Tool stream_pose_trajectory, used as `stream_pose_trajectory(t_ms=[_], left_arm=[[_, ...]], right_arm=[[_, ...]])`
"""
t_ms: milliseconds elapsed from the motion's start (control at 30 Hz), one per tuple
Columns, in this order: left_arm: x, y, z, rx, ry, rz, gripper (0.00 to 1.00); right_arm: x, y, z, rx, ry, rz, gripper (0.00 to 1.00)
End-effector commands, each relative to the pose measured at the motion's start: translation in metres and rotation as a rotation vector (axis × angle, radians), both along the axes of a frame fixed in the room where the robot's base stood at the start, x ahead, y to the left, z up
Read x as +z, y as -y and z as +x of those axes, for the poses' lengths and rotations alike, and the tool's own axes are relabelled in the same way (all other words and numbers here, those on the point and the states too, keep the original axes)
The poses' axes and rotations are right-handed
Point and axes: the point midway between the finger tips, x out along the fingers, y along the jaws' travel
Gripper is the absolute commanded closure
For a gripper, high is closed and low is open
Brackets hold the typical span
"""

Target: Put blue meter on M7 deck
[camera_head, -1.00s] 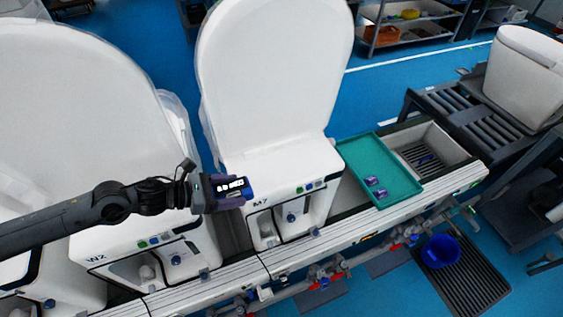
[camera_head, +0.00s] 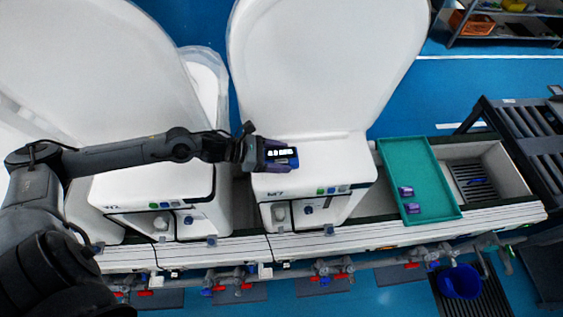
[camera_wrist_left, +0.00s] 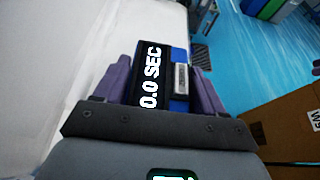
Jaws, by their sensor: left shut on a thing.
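The blue meter (camera_head: 284,154) has a black display with white digits. It also shows in the left wrist view (camera_wrist_left: 179,80), reading 0.0 SEC, between two purple fingers. My left gripper (camera_head: 276,155) is shut on the meter and holds it over the top deck of the M7 unit (camera_head: 305,181). I cannot tell whether the meter touches the deck. The M7 label is on the deck's front edge, left of the green and blue buttons. My right gripper is not in view.
A teal tray (camera_head: 423,165) with two purple items (camera_head: 406,191) lies right of M7. The raised white lid (camera_head: 322,70) of M7 stands behind the deck. Another white unit (camera_head: 155,190) stands at the left. A blue bucket (camera_head: 460,282) is on the floor.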

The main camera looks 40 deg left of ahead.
Motion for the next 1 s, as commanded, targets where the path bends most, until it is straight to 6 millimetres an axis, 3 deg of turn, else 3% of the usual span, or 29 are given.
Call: stream_pose_trajectory(t_ms=[167,433,867,900,1000], left_arm=[[-0.008,0.001,0.000,0.001,0.001,-0.003,0.70],[-0.037,0.001,0.000,0.000,0.002,-0.003,0.70],[-0.043,0.001,0.000,-0.001,0.003,0.000,0.70],[-0.042,0.001,0.000,-0.001,0.000,0.000,0.24],[-0.042,0.001,0.000,-0.001,0.000,0.000,0.09]], right_arm=[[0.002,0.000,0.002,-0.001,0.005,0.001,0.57],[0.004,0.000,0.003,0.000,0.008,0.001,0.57],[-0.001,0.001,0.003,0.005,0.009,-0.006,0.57],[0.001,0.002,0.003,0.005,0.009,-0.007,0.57],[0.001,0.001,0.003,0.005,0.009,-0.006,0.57]])
